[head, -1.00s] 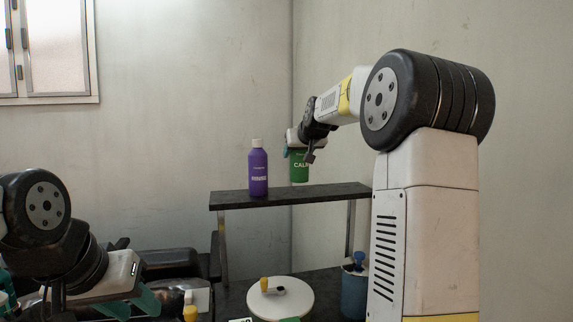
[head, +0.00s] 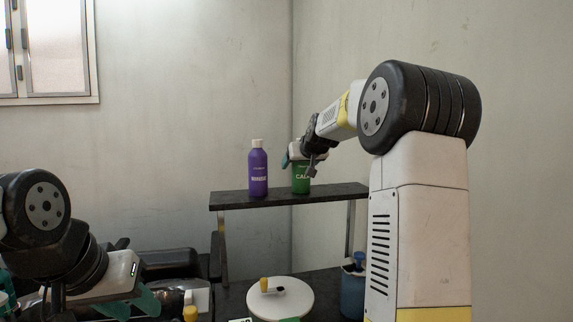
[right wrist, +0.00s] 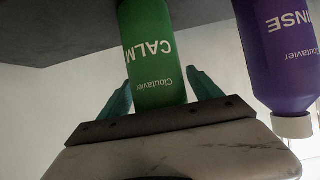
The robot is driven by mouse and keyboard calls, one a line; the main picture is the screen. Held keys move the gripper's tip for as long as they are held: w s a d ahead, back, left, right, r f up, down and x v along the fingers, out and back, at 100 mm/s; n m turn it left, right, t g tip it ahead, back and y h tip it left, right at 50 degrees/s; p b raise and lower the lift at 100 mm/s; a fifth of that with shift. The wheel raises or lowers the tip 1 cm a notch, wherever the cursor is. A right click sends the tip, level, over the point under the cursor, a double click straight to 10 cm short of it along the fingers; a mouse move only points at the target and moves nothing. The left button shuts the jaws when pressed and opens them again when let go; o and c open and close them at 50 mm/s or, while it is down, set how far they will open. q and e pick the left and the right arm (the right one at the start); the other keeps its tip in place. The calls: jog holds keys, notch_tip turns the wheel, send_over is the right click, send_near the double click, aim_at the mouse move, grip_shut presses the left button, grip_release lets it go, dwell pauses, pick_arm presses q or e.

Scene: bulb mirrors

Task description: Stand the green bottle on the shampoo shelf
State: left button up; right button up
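The green bottle (head: 301,180) is upright at the shampoo shelf (head: 235,200), right of the purple bottle (head: 258,170). Its base appears to meet the shelf top. My right gripper (head: 300,152) is over its upper part. The bottle's top is hidden by the gripper. My left gripper (head: 130,305) is low at the left, its teal fingers apart and nothing seen between them.
The purple bottle also shows in the right wrist view (right wrist: 285,55), close beside the green one. Below the shelf are a white round plate (head: 280,303) with a yellow-knobbed item on it and a blue container (head: 352,295). The shelf's left end and right end are bare.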

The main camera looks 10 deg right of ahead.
jog(key=shift+r, duration=0.2)
jog(key=v, duration=1.2)
jog(key=s+a+f+g, duration=0.2)
jog(key=s+f, duration=0.4)
jog(key=s, duration=0.5)
jog(key=s+a+f+g+y, duration=0.1)
jog(key=s+a+f+g, duration=0.1)
jog(key=s+a+f, duration=0.2)
jog(key=s+a+f+g, duration=0.2)
jog(key=s+f, duration=0.8)
jog(key=s, duration=0.8)
jog(key=shift+a+y, duration=0.4)
jog(key=shift+a, duration=0.35)
jog(key=shift+s+r, duration=0.1)
